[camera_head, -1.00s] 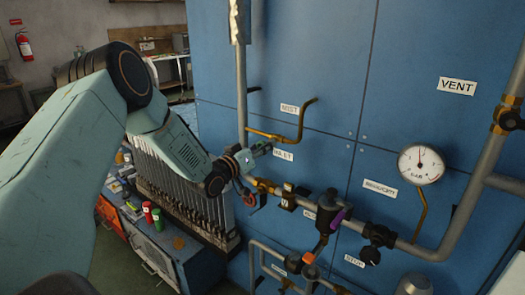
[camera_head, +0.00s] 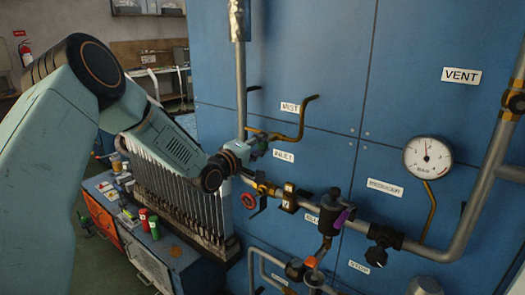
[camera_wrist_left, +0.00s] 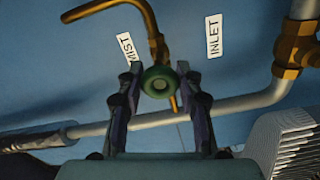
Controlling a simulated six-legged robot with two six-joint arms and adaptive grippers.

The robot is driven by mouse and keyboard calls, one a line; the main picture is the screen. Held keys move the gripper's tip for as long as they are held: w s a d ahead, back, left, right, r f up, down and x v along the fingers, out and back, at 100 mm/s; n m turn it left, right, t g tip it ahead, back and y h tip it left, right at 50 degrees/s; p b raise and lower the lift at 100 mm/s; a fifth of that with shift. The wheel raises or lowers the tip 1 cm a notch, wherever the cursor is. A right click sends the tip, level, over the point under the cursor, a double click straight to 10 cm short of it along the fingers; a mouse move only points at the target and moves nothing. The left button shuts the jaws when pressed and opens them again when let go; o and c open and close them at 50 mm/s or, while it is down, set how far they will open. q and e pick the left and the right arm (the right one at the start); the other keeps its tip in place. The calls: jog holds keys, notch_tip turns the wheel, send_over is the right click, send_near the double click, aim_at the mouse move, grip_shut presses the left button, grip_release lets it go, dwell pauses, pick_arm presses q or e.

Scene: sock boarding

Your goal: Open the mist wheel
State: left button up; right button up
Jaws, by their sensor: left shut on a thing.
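The mist wheel (camera_wrist_left: 159,82) is a small round green wheel on a thin brass pipe (camera_wrist_left: 150,30), by the MIST label (camera_wrist_left: 127,46). In the wrist view it sits between the two fingers of my left gripper (camera_wrist_left: 160,90), which are closed in on its sides. In the head view my left gripper (camera_head: 260,145) reaches to the brass pipe below the MIST label (camera_head: 290,106) and hides most of the wheel. The INLET label (camera_head: 284,156) is just below it. My right gripper is not in view.
A red wheel (camera_head: 250,201) and brass fittings (camera_head: 265,187) sit just below my gripper. The pressure gauge (camera_head: 428,158) and grey pipes (camera_head: 470,220) are at right. A rack of flat grey forms (camera_head: 180,195) stands below my left arm.

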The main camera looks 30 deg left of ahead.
pick_arm(q)
jog(key=n+b, duration=0.2)
jog(key=n, duration=0.2)
jog(key=shift+f, duration=0.2)
jog(key=shift+n+b, duration=0.65)
jog(key=shift+n, duration=1.15)
jog(key=o, duration=1.2)
jog(key=shift+s+r, duration=0.1)
jog(key=shift+r, duration=0.05)
